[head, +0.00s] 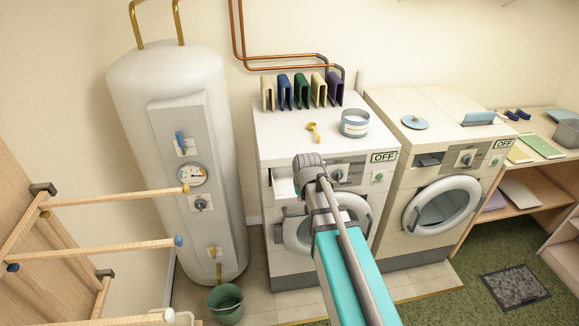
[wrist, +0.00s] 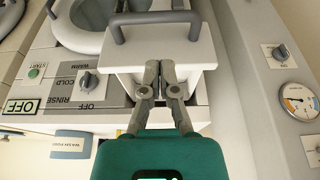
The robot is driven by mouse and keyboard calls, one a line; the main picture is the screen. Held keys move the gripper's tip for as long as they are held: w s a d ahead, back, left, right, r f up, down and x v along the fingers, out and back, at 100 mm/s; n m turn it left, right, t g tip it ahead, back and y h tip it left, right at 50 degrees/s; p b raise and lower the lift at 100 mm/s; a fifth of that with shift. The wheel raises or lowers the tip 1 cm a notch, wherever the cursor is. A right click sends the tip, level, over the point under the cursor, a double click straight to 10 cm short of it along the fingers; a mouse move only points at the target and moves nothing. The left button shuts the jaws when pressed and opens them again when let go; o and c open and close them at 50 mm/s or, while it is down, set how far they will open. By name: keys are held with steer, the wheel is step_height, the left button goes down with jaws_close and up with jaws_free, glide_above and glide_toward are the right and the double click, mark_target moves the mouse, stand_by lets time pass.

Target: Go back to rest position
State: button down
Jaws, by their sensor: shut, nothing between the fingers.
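My gripper (wrist: 159,70) is shut and empty in the wrist view, its two grey fingers close together at the tips. The fingertips are at the white drawer (wrist: 118,78) of the left washing machine; I cannot tell whether they touch it. The drawer juts out from the machine's front and has a grey bar handle (wrist: 160,18). In the head view my arm reaches forward to the left washing machine (head: 290,270), and my fingers are hidden behind my own wrist.
A tall white boiler (head: 165,75) stands left of the machine, with a green bucket (head: 226,302) at its foot. Wooden rack bars (head: 115,196) stick out at the left. A second washing machine (head: 430,185) is at the right.

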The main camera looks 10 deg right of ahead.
steer(key=s+f+g+b, duration=0.1)
steer(key=s+f+b, duration=0.1)
steer(key=s, duration=0.5)
steer(key=s+f+g+b, duration=0.2)
steer(key=s+f+b, duration=0.1)
steer(key=s, duration=0.5)
steer(key=shift+s+f, duration=0.2)
steer(key=shift+f, duration=0.4)
